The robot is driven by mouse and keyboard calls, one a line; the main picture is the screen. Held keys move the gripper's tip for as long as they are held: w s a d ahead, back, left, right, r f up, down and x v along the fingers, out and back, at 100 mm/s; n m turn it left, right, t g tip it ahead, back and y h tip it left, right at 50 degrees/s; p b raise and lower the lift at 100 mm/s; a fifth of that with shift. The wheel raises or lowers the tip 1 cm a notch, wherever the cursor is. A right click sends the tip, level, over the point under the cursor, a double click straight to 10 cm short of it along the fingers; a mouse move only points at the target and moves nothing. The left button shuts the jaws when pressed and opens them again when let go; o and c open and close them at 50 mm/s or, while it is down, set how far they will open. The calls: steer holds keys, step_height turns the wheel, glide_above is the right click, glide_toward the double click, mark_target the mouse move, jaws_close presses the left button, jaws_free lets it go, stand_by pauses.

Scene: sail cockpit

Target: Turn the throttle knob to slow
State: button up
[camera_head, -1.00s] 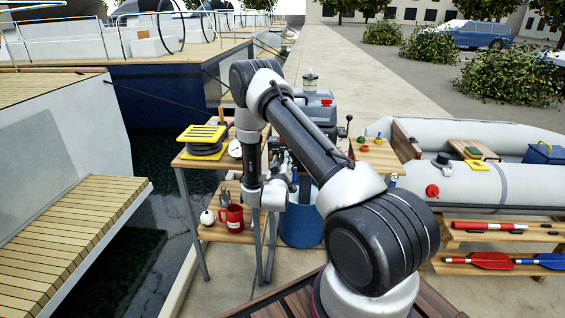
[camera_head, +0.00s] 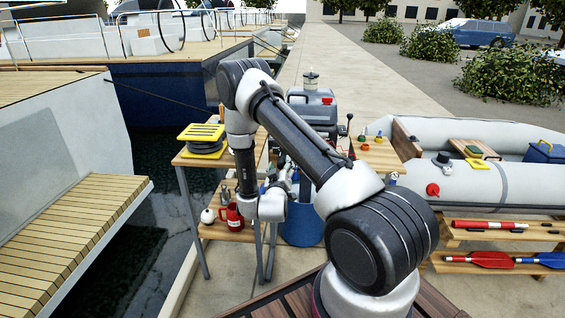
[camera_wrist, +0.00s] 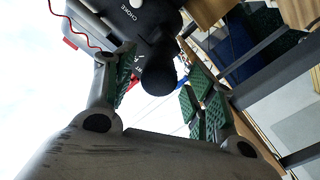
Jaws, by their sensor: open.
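In the wrist view a black round knob (camera_wrist: 158,78) sticks out from a dark housing (camera_wrist: 143,28) with white lettering; "CHOKE" is readable and another word is partly hidden. I cannot read a "slow" mark, nor tell for sure that this is the throttle knob. My gripper (camera_wrist: 160,92) is open, its green-padded fingers on either side of the knob with visible gaps. In the head view my gripper (camera_head: 283,185) is mostly hidden behind my arm, low beside the wooden stand.
A grey inflatable boat (camera_head: 500,185) is at right. Water lies left of the quay.

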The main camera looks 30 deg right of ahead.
steer(key=v, duration=0.6)
steer(key=shift+s, duration=0.2)
steer(key=shift+a, duration=0.2)
